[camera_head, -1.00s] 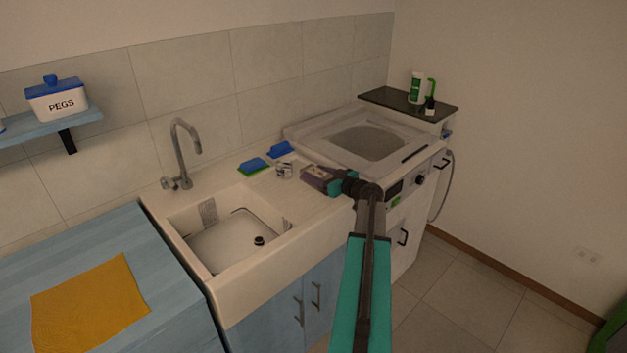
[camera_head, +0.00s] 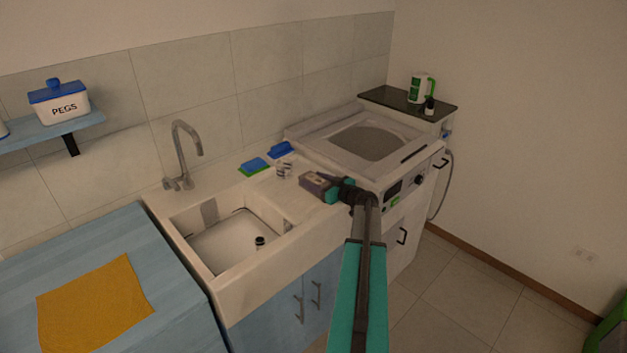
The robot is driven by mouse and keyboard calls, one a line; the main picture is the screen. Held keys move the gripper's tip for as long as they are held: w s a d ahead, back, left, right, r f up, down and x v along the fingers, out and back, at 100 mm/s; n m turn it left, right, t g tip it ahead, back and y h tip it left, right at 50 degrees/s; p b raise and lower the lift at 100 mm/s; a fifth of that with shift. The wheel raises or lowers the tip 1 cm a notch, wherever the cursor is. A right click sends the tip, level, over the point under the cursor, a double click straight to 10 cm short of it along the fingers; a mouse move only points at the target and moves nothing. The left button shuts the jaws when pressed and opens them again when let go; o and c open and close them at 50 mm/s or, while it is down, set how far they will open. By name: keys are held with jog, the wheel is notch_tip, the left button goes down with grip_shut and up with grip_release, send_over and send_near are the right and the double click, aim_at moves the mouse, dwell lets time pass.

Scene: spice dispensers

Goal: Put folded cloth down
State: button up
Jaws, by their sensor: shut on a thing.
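My gripper (camera_head: 326,188) is shut on a small mauve-and-tan folded cloth (camera_head: 311,183). It is over the right end of the white sink counter (camera_head: 300,207), beside the washing machine. I cannot tell whether the cloth touches the counter. My gripper hides part of the cloth.
Left of the cloth stand a small striped cup (camera_head: 284,170), a blue-and-green sponge (camera_head: 255,166) and a blue one (camera_head: 280,149). The sink basin (camera_head: 235,245) and tap (camera_head: 181,150) are further left. A yellow cloth (camera_head: 95,303) lies flat on the blue counter (camera_head: 180,290).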

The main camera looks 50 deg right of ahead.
jog(key=shift+f+b, duration=0.25)
jog(key=shift+b, duration=0.15)
jog(key=o, duration=1.1)
jog(key=shift+r+p, duration=0.3)
jog(key=shift+p, duration=0.2)
jog(key=s+b, duration=0.1)
jog(key=s, duration=0.3)
jog(key=s+r+b, duration=0.1)
jog(key=s+b, duration=0.1)
jog(key=s, duration=0.2)
jog(key=s+a+b, duration=0.1)
jog(key=s+b, duration=0.1)
jog(key=s, duration=0.2)
jog(key=shift+r, duration=0.3)
